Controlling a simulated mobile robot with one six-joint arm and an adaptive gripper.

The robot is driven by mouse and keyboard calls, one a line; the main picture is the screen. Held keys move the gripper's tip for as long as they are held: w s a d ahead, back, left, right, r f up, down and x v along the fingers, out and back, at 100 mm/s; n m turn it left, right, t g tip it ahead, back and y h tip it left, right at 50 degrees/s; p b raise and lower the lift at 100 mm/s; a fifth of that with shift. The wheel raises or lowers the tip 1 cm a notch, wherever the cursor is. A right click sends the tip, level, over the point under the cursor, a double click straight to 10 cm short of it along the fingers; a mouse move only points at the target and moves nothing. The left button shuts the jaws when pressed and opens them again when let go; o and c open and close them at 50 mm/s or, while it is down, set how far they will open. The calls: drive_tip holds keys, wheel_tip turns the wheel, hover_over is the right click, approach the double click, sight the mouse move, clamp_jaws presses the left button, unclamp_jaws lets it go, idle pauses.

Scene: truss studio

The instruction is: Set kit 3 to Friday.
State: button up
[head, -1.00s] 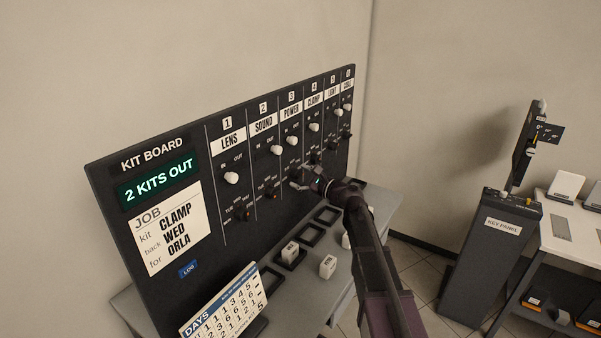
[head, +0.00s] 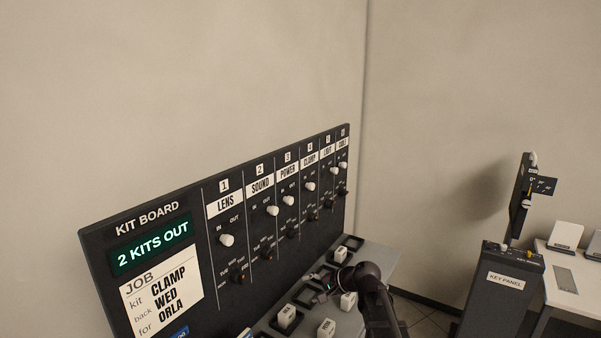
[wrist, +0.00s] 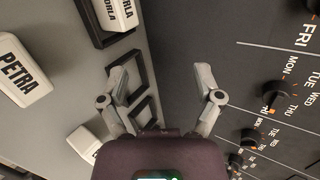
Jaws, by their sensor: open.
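The kit board (head: 140,228) stands against the wall. Column 3, the POWER label (head: 288,171), has a white IN/OUT knob (head: 289,201) and below it a dark day dial (head: 293,233); its setting is too small to read. My gripper (head: 324,284) is low in front of the board, over the shelf and apart from the dials. In the wrist view my gripper (wrist: 162,80) is open with nothing between its fingers. A day dial (wrist: 268,98) with an orange mark lies to its right; I cannot tell which kit it belongs to.
The shelf below the board holds square trays and white name blocks (head: 326,328); one in the wrist view reads PETRA (wrist: 22,72). The green display (head: 152,247) reads 2 KITS OUT. A key panel stand (head: 500,295) and a white table are at the right.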

drive_tip(key=s+d+f+n+h, duration=0.1)
drive_tip(key=s, duration=0.1)
drive_tip(key=s+d+f+n+g+h, duration=0.1)
drive_tip(key=s, duration=0.1)
drive_tip(key=s+d+f+n+g+h, duration=0.1)
drive_tip(key=s+d, duration=0.1)
drive_tip(key=s, duration=0.1)
drive_tip(key=shift+s+f+n+p, duration=0.1)
drive_tip(key=shift+f+n+p, duration=0.2)
drive_tip(key=s+d+f+n+g+h, duration=0.1)
drive_tip(key=s+d+f+h, duration=0.1)
drive_tip(key=s, duration=0.4)
drive_tip(key=s+d+f+n+g+h+b, duration=0.1)
drive_tip(key=s+d+f+n+h, duration=0.1)
drive_tip(key=s+d+h, duration=0.3)
drive_tip(key=s+d+f, duration=0.1)
drive_tip(key=d, duration=0.1)
drive_tip(key=shift+s+d+f+g, duration=0.15)
drive_tip(key=shift+d+g, duration=0.15)
drive_tip(key=shift+g, duration=0.1)
drive_tip(key=shift+a, duration=0.1)
idle(0.8)
